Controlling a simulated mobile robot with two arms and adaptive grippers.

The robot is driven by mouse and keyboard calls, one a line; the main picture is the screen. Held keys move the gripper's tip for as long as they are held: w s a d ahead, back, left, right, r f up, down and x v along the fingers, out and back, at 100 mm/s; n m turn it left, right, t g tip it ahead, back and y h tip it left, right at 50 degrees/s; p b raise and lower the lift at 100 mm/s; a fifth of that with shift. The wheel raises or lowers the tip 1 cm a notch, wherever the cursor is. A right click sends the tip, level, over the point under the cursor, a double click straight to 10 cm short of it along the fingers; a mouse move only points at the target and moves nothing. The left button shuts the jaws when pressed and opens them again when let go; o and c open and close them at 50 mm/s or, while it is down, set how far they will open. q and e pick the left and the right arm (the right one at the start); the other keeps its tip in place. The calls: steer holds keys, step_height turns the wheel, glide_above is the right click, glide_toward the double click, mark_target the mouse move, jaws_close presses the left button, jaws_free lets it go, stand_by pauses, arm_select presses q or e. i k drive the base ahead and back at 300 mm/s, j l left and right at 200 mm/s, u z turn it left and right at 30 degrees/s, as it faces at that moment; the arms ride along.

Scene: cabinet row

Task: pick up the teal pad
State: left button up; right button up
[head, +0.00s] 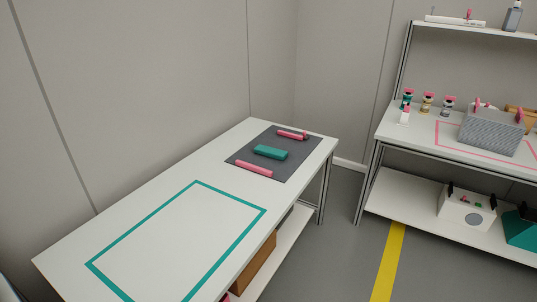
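The teal pad (270,152) is a small flat block lying on a dark grey mat (283,172) at the far end of the white table in the head view. One pink bar (254,170) lies in front of it and another pink bar (292,134) lies behind it, both on the same mat and apart from the pad. Neither of my grippers shows in the view.
The white table (150,222) has a teal taped rectangle (232,241), empty inside. Below is a shelf with a brown box (254,265). A second bench at right holds small bottles (427,102) and a grey bin (491,132). Floor with a yellow stripe (389,262) lies between.

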mark_target(273, 153)
steer(key=i+l+u, duration=0.1)
steer(key=u, duration=0.7)
steer(key=i+l+u, duration=0.25)
steer(key=l+u, duration=0.25)
steer(key=l, duration=0.25)
steer(key=i+l+u, duration=0.1)
steer(key=l+u, duration=0.15)
steer(key=l, duration=0.15)
steer(key=l+u, duration=0.2)
steer(key=l, duration=0.25)
